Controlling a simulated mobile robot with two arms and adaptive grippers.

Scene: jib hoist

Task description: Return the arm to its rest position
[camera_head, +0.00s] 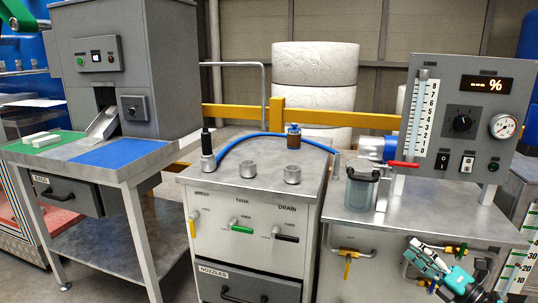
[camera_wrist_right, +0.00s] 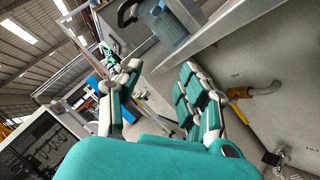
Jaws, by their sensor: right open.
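My right gripper (camera_head: 416,262) is at the lower right of the head view, in front of the right-hand metal cabinet. Its teal and white fingers are spread apart with nothing between them.
A yellow-handled valve (camera_head: 348,258) and pipes sit close left of the right gripper. Above are a clear jar (camera_head: 361,190) and a gauge panel (camera_head: 462,115). The middle cabinet (camera_head: 245,240) has knobs and a blue hose (camera_head: 262,134). A workbench (camera_head: 130,155) stands left.

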